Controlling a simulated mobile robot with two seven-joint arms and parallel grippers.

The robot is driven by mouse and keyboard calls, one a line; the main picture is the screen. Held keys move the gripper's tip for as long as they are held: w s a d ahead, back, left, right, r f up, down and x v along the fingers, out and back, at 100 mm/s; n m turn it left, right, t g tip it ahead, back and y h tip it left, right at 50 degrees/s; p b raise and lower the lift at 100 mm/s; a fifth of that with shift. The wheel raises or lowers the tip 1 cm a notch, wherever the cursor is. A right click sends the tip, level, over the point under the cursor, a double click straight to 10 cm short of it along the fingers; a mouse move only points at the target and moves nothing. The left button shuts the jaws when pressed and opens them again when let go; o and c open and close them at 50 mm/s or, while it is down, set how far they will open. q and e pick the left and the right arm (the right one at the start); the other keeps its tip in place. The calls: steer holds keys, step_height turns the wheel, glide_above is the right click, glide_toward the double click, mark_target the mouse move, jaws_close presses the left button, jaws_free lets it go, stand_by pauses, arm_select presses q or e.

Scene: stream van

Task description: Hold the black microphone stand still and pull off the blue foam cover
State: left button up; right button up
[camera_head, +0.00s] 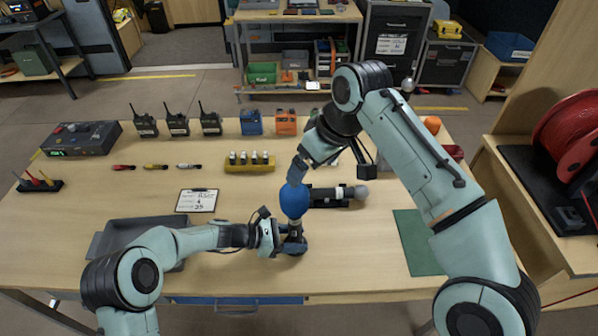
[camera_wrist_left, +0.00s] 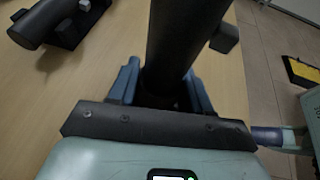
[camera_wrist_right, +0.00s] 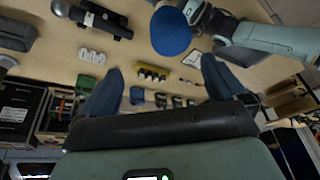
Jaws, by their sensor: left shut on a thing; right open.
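The blue foam cover (camera_head: 294,201) sits on top of the upright black microphone stand (camera_head: 293,246) near the table's front middle. My left gripper (camera_head: 281,237) is shut on the stand below the cover; its fingers (camera_wrist_left: 163,90) flank the dark post (camera_wrist_left: 183,45) in the left wrist view. My right gripper (camera_head: 297,172) is just above the cover, open and empty. In the right wrist view the cover (camera_wrist_right: 170,32) is beyond the open fingers (camera_wrist_right: 160,82), towards the top of the picture, not between them.
A microphone (camera_head: 338,194) lies in a black cradle right of the stand. A clipboard (camera_head: 197,200) and dark tray (camera_head: 125,232) are to the left. A yellow battery holder (camera_head: 248,167) stands behind. A green mat (camera_head: 418,243) lies at right. Several radios line the back.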

mark_target(295, 191)
steer(key=shift+w+a+g+h, duration=0.3)
steer(key=shift+a+g+h, duration=0.15)
steer(key=shift+a, duration=0.25)
steer(key=shift+s+a+r+m+g+h, duration=0.1)
steer(key=shift+s+a+m+g+h, duration=0.05)
steer(key=shift+s+a+h, duration=0.2)
steer(key=shift+s+a+m+g+h, duration=0.1)
steer(key=shift+a+m+h, duration=0.1)
steer(key=shift+a, duration=0.2)
steer(key=f, duration=0.4)
steer(key=w+f, duration=0.1)
steer(key=f, duration=0.2)
steer(key=a+f, duration=0.1)
steer(key=f, duration=0.3)
steer(key=shift+w+f, duration=0.15)
steer(key=shift+f, duration=0.2)
steer(key=c, duration=1.2)
steer(key=shift+r, duration=0.1)
steer(key=shift+r, duration=2.65)
steer(key=shift+r, duration=1.45)
